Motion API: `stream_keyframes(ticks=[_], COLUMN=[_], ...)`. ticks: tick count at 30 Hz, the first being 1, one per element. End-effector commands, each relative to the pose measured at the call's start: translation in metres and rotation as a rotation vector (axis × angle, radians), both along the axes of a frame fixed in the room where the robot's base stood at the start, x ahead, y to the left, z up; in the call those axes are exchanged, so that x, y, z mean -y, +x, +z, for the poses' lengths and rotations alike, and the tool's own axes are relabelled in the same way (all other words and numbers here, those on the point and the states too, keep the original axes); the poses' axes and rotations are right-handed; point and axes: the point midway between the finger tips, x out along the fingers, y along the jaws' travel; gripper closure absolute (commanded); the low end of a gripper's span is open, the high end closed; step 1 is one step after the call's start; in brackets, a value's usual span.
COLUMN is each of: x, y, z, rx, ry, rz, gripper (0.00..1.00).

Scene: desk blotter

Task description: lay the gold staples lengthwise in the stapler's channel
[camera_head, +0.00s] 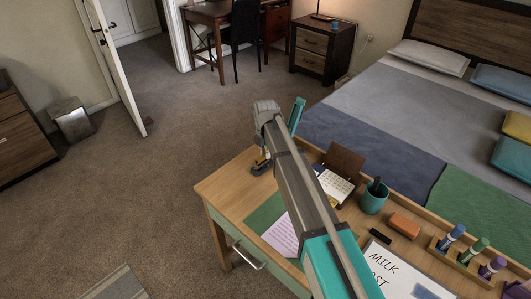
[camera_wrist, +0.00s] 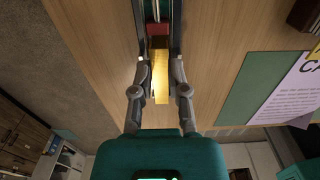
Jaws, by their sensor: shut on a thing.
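The gold staples (camera_wrist: 161,78) form a straight strip between the two fingers of my gripper (camera_wrist: 160,68) in the wrist view. My gripper is shut on the strip. The strip points lengthwise along the stapler (camera_wrist: 157,29), whose dark channel with a red piece inside lies just beyond it. I cannot tell whether the strip touches the channel floor. In the head view my gripper (camera_head: 262,158) is low over the desk's far left corner, with the dark stapler base there partly hidden by my arm. A teal upright piece (camera_head: 297,114) stands behind my arm.
The wooden desk (camera_head: 226,188) carries a green blotter (camera_head: 263,214) with a lilac sheet (camera_head: 283,237). To the right are a calendar (camera_head: 335,184), a teal pen cup (camera_head: 373,198), an orange block (camera_head: 404,224) and a marker rack. The desk's left edge is close to my gripper.

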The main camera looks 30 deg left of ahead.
Motion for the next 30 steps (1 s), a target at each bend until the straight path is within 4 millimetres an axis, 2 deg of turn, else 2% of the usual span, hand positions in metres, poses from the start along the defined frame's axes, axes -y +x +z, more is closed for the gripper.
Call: stream_keyframes(ticks=[30], x=[0.0], y=[0.0], z=[-0.013], rx=[0.0], ry=[0.0], rz=[0.0], gripper=[1.0])
